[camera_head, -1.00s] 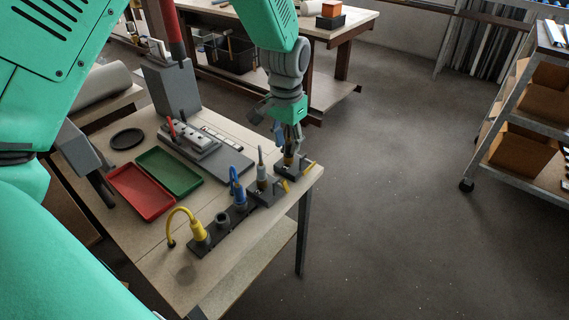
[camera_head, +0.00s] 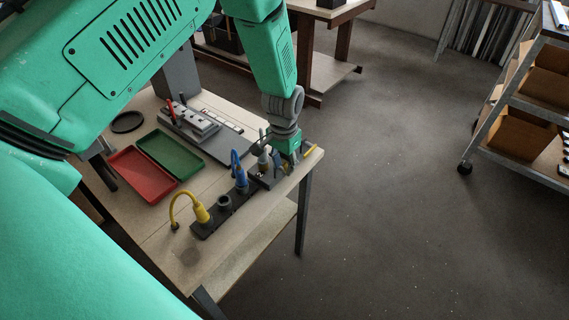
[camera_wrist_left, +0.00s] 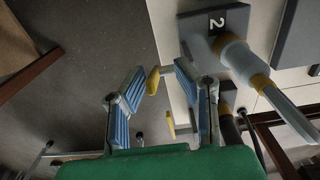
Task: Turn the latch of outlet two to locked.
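Outlet two (camera_wrist_left: 190,32) is a dark grey block with a white "2" label (camera_wrist_left: 217,23) in the left wrist view. A pale grey plug with a yellow ring (camera_wrist_left: 238,60) stands at it. A yellow latch handle (camera_wrist_left: 154,79) shows between the fingertips of my left gripper (camera_wrist_left: 161,74). The gripper is open, with blue pads on both sides of the handle; contact cannot be told. In the head view my left gripper (camera_head: 275,167) is low over the outlets at the table's right edge and partly hides them. My right gripper is not in view.
A second yellow handle (camera_wrist_left: 170,125) shows lower in the left wrist view. Close by are a blue plug (camera_head: 239,178) and a yellow plug with a looped cable (camera_head: 201,213). Red (camera_head: 142,175) and green (camera_head: 170,157) trays lie left. Open floor is right of the table.

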